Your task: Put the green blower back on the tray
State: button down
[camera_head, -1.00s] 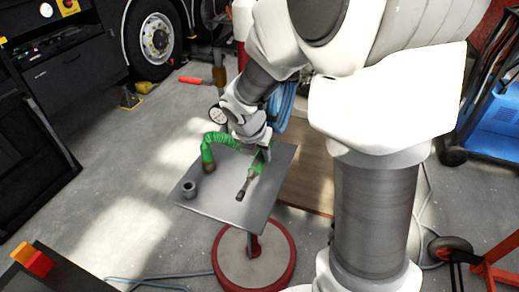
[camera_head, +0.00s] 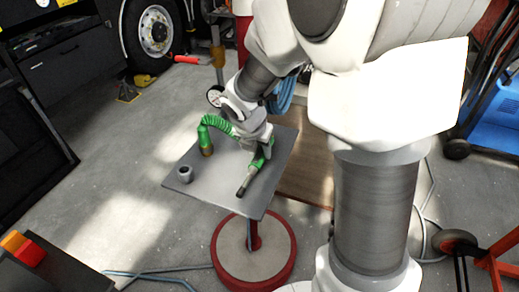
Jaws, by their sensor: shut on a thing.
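The green blower (camera_head: 256,164) has a dark nozzle that points down and left in the picture. My gripper (camera_head: 263,150) is shut on its green body, and the wrist hides part of the grip. The blower is over the right part of the grey square tray (camera_head: 218,193). I cannot tell whether the nozzle touches the tray or hangs just above it. A green coiled hose (camera_head: 216,120) arches from a brass-coloured fitting on the tray to behind my wrist.
A small dark cup-like part (camera_head: 185,174) stands at the tray's left corner. The tray's stand has a round base with a red rim (camera_head: 284,264). A wooden board (camera_head: 305,180) lies right of the tray. The tray's front middle is clear.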

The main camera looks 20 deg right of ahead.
jog(key=shift+f, duration=0.65)
dwell(0.5)
jog(key=shift+c, duration=2.1)
grip_release()
jog(key=p+v, duration=0.2)
jog(key=v, duration=1.5)
jog(key=s+d+r+m+t+y, duration=0.1)
jog(key=s+m, duration=0.6)
jog(key=m, duration=0.7)
jog(key=s+d+r+m+t+y, duration=0.1)
jog(key=s+d+r+m, duration=0.1)
jog(key=s+m, duration=0.6)
jog(key=m, duration=0.6)
jog(key=shift+s+d+m+y, duration=0.25)
jog(key=shift+d+m+y, duration=0.05)
jog(key=shift+m, duration=0.1)
